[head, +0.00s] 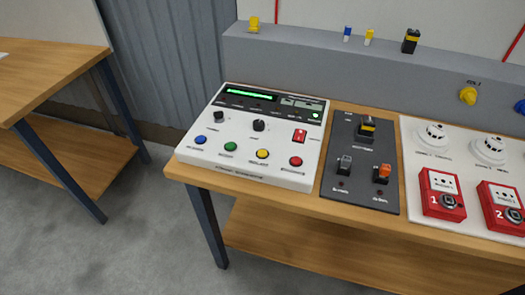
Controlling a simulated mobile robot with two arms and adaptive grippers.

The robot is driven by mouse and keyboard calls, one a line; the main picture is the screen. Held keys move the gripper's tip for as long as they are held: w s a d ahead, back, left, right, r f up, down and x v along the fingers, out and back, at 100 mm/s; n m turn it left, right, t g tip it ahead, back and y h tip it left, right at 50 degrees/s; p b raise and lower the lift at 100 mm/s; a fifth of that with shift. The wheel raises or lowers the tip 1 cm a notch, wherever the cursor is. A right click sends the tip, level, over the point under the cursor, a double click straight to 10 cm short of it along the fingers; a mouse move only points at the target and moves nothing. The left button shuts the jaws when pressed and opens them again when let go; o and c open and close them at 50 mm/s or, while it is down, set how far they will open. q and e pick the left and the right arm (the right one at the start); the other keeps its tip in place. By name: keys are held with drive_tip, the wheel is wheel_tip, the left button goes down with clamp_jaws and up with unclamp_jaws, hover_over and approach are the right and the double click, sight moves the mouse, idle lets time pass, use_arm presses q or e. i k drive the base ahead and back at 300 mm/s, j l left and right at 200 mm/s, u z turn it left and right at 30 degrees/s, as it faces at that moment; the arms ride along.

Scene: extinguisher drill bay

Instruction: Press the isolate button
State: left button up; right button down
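A white control panel (234,173) sits at the left end of the wooden bench. Along its front edge is a row of round buttons: blue (201,140), green (231,146), yellow (263,154) and red (296,161). Small labels lie under them but are too blurred to read, so I cannot tell which one is the isolate button. Behind them are two black knobs (259,125), a red switch (299,136) and a lit green display (252,94). Neither of my grippers is in view.
A dark grey panel (340,140) with black, grey and orange switches adjoins on the right. Beyond it, a white board (408,150) carries round detectors and red call points (440,195). A grey ledge (300,52) runs behind. Another table (60,60) stands left; open floor lies between.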

sight(261, 153)
drive_tip(key=j+z, duration=0.15)
drive_tip(key=j, duration=0.35)
drive_tip(key=j+z, duration=0.2)
drive_tip(key=j, duration=0.35)
drive_tip(key=k+j+z, duration=0.15)
drive_tip(key=j, duration=0.3)
drive_tip(key=k+j+z, duration=0.15)
drive_tip(key=j, duration=0.35)
